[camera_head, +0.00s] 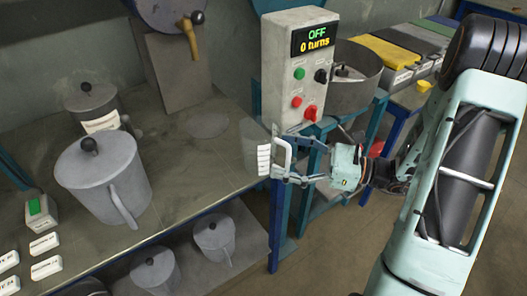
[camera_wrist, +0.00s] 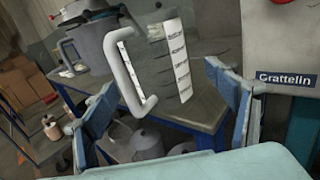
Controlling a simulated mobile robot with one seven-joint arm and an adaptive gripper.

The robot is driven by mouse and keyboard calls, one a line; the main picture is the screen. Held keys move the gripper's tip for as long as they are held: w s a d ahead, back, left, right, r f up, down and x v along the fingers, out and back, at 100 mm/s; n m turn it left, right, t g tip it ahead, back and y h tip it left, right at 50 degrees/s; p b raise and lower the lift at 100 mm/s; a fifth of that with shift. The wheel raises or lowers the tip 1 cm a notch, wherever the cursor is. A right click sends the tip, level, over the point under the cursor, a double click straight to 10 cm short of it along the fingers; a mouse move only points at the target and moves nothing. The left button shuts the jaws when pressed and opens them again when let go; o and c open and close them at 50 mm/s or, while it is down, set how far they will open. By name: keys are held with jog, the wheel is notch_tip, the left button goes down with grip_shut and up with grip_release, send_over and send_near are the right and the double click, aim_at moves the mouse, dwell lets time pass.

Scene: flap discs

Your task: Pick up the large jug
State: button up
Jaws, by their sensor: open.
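A clear jug (camera_head: 255,145) with a white handle and a printed scale strip stands at the right end of the workbench. In the wrist view, the clear jug's handle (camera_wrist: 132,75) shows ahead between my fingers, with the scale strip to its right. My gripper (camera_head: 288,163) is open at the handle, fingers spread on either side of it; I cannot tell whether they touch it. A large grey lidded jug (camera_head: 102,182) stands on the left of the bench, its handle toward the front. A similar grey jug (camera_head: 90,102) with a pale label stands behind it.
A control box (camera_head: 300,70) reading "OFF, 0 turns" stands just behind the clear jug, close to my gripper. Smaller lidded jugs (camera_head: 214,236) sit on the shelf below. Labelled white blocks (camera_head: 44,244) lie at the bench's left. The bench middle (camera_head: 190,165) is clear.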

aim_at(264, 150)
jog(key=x, duration=0.5)
jog(key=shift+a+r, duration=0.1)
jog(key=shift+r, duration=0.05)
jog(key=c, duration=1.4)
jog(key=shift+r, duration=0.1)
